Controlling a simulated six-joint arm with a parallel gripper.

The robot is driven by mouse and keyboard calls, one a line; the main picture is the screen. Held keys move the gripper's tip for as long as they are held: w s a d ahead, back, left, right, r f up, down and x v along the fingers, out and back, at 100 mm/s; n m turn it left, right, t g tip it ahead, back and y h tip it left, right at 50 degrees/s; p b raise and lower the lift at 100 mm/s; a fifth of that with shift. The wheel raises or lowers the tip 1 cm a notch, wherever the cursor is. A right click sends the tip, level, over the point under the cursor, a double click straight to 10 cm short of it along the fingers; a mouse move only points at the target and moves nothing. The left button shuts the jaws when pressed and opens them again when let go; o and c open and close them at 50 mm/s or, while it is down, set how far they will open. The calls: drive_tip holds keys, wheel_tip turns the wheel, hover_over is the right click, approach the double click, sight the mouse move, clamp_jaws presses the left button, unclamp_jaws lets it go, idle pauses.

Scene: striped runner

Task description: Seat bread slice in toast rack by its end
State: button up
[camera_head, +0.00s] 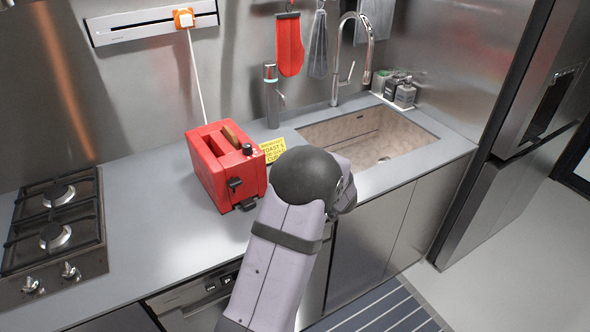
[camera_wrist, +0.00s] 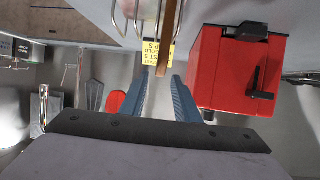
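A brown bread slice (camera_wrist: 169,36) shows edge-on in the wrist view, at the top centre. Its near end lies at my fingertips, with what looks like a narrow gap on each side. My gripper (camera_wrist: 163,78) has two blue fingers, apart, one on each side of that end. The wire loops of the toast rack (camera_wrist: 122,20) stand just left of the slice; I cannot tell whether the slice sits in a slot. In the head view my arm hides the rack and gripper. A brown slice (camera_head: 230,133) shows in the toaster top there.
The red toaster (camera_head: 217,172) stands left of my arm, and close right of my fingers in the wrist view (camera_wrist: 215,75). A yellow sign (camera_head: 273,150) stands behind. The sink (camera_head: 345,137) is right, the hob (camera_head: 56,220) far left. Counter between hob and toaster is clear.

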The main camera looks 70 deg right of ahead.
drive_tip(key=b+v, duration=0.1)
drive_tip(key=v, duration=0.8)
idle(0.3)
